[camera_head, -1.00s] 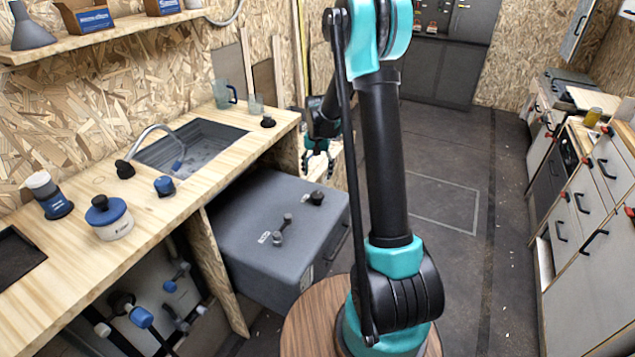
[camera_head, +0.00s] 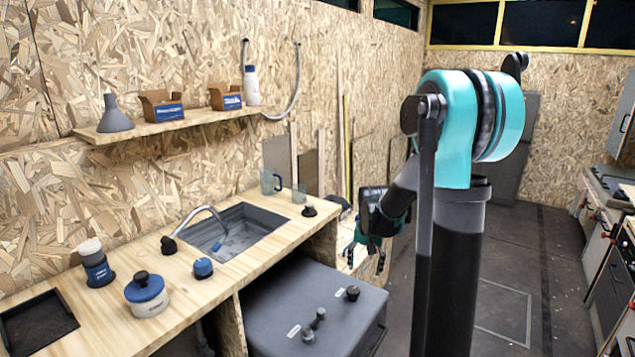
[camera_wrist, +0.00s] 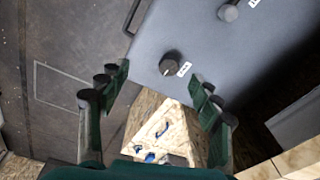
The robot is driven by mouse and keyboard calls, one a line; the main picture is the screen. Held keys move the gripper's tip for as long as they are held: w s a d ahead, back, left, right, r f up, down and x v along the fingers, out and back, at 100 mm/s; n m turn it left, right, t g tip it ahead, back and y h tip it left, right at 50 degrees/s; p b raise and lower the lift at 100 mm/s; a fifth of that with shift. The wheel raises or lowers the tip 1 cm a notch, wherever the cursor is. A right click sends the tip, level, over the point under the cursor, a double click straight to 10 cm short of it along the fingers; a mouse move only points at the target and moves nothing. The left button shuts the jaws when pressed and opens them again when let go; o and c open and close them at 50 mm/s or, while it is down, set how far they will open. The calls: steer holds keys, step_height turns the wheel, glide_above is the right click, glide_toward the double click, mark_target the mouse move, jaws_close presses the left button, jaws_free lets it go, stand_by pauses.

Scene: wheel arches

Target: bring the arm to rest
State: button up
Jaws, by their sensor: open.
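My arm stands at the right of the middle in the head view, with its teal elbow high. My gripper (camera_head: 366,258) hangs at the arm's far end, beyond the right end of the wooden counter. It points down. In the wrist view my gripper (camera_wrist: 158,100) shows its two green fingers spread wide apart, with nothing between them. Below it are the grey box top with a black knob (camera_wrist: 171,64) and a pale wooden box (camera_wrist: 165,125) with small blue and white items. The gripper appears apart from both.
The counter (camera_head: 120,270) with a sink (camera_head: 236,232) runs along the left wall. A shelf (camera_head: 180,124) holds a funnel and cartons. Drawers line the far right. The floor (camera_head: 545,250) between is clear.

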steer(key=s+d+n+t, duration=0.2)
steer(key=s+n+t, duration=0.1)
steer(key=s, duration=1.9)
steer(key=shift+s+d+f, duration=0.25)
steer(key=shift+d+f, duration=0.05)
steer(key=shift+f, duration=0.15)
